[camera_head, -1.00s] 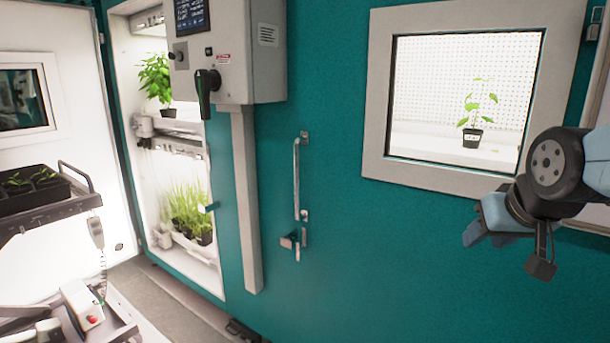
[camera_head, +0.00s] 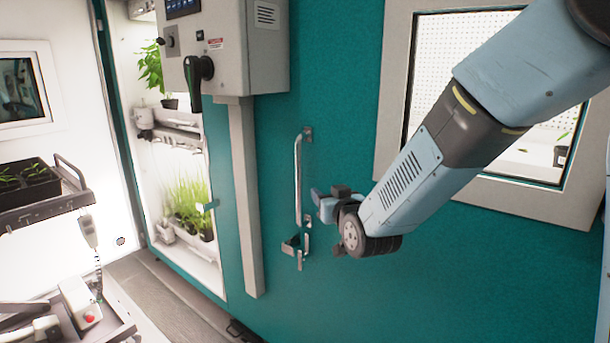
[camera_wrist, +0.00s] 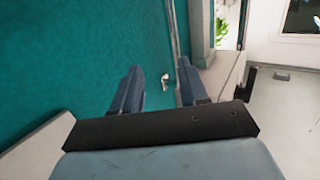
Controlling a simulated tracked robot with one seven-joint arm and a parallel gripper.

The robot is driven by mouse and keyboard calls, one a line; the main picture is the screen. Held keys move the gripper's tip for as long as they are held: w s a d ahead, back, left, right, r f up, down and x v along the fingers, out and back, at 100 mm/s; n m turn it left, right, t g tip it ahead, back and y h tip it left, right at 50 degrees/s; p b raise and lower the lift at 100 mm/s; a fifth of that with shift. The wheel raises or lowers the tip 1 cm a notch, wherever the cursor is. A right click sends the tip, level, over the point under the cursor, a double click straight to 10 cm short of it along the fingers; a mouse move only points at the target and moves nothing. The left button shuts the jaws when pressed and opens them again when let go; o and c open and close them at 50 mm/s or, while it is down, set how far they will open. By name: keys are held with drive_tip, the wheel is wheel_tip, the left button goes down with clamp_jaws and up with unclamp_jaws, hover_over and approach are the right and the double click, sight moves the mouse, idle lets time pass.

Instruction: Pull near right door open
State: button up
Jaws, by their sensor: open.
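The teal door (camera_head: 345,110) has a window and a vertical silver bar handle (camera_head: 298,178) near its left side. A small latch (camera_head: 297,247) sits just below the handle. The door looks shut. My gripper (camera_head: 319,202) is just right of the handle's lower part, pointing toward it. In the wrist view my gripper (camera_wrist: 158,76) is open and empty. The handle (camera_wrist: 173,32) runs down from the top edge toward the right finger, and the latch (camera_wrist: 165,81) shows between the fingers. I cannot tell whether a finger touches the handle.
A grey control box (camera_head: 235,45) with a post (camera_head: 246,190) below it stands left of the handle. Further left is a lit chamber with plants (camera_head: 187,205). A cart (camera_head: 45,205) with a seedling tray stands at the left.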

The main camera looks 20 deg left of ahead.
sight(300, 178)
drive_tip(key=shift+t+y, duration=0.3)
drive_tip(key=x, duration=0.5)
drive_tip(key=a+x, duration=0.1)
drive_tip(key=x, duration=0.4)
drive_tip(key=s+x, duration=0.1)
drive_tip(key=x, duration=0.4)
drive_tip(key=shift+w+a+f, duration=0.1)
drive_tip(key=shift+a+f, duration=0.25)
drive_tip(key=shift+a, duration=0.2)
clamp_jaws()
